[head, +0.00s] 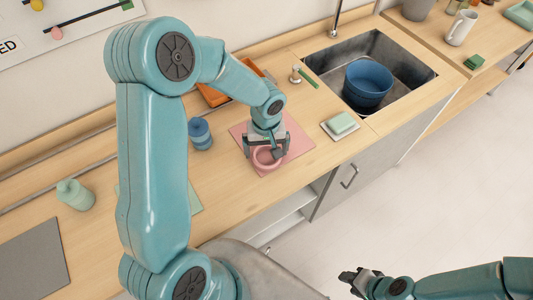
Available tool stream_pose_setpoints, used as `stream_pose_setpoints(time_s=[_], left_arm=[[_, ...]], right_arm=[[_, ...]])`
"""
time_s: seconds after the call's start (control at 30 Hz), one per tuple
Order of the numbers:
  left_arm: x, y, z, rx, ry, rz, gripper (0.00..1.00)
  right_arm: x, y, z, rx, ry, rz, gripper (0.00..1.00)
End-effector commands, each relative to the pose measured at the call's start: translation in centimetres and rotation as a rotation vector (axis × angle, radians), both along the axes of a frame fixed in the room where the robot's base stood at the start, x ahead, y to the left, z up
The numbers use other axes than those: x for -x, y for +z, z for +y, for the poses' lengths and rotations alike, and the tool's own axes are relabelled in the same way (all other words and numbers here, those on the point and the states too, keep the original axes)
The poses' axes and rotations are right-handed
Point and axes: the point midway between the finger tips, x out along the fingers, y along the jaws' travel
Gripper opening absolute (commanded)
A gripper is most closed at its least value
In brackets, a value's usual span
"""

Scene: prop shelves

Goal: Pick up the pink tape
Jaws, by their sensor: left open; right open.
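The pink tape (266,167) is a round ring lying on a flat pink mat (297,134) on the wooden counter. My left gripper (265,153) points down right at the tape, open, with its fingers over and around the ring's back part. The gripper hides the far side of the tape, and I cannot tell whether the fingers touch it. My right gripper (350,279) is open, far from the tape, low in front of the cabinets over the floor.
A blue bottle (201,134) stands left of the mat, and an orange tray (217,95) lies behind. A sink (405,66) with a blue tub (367,82) is at the right. A green sponge (341,122) lies near the counter's front edge.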

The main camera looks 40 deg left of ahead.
Motion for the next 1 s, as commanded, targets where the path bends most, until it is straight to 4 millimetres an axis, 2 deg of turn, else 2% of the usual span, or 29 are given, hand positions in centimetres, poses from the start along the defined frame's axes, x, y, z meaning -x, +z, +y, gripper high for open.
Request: stream_pose_setpoints(time_s=[0.13, 0.37, 0.47, 0.5, 0.53, 0.83, 1.0], left_arm=[[-0.2, -1.5, 0.0, 0.0, 0.0, -0.001, 1.0], [-0.2, -1.8, 0.0, -0.001, -0.001, -0.002, 1.0], [-0.2, -1.7, 0.0, -0.001, -0.001, -0.002, 0.71], [-0.2, -1.7, 0.0, -0.001, -0.001, -0.002, 0.58], [-0.2, -1.7, 0.0, -0.001, -0.001, -0.002, 0.51], [-0.2, -1.6, 0.1, 0.0, 0.0, -0.004, 0.51], [-0.3, -0.4, 0.1, -0.002, 0.0, -0.006, 0.51]], right_arm=[[0.0, 0.3, 0.0, 0.0, 0.0, 0.0, 0.43], [0.0, 0.2, 0.0, 0.0, 0.0, 0.0, 0.43], [0.0, 0.2, 0.0, 0.0, 0.0, 0.0, 0.43], [0.0, 0.2, 0.0, 0.0, 0.0, 0.0, 0.43], [0.0, 0.2, 0.0, 0.0, 0.0, 0.0, 0.43], [0.0, 0.2, 0.0, 0.0, 0.0, 0.0, 0.43], [0.0, 0.1, 0.0, 0.0, 0.0, 0.0, 0.43]])
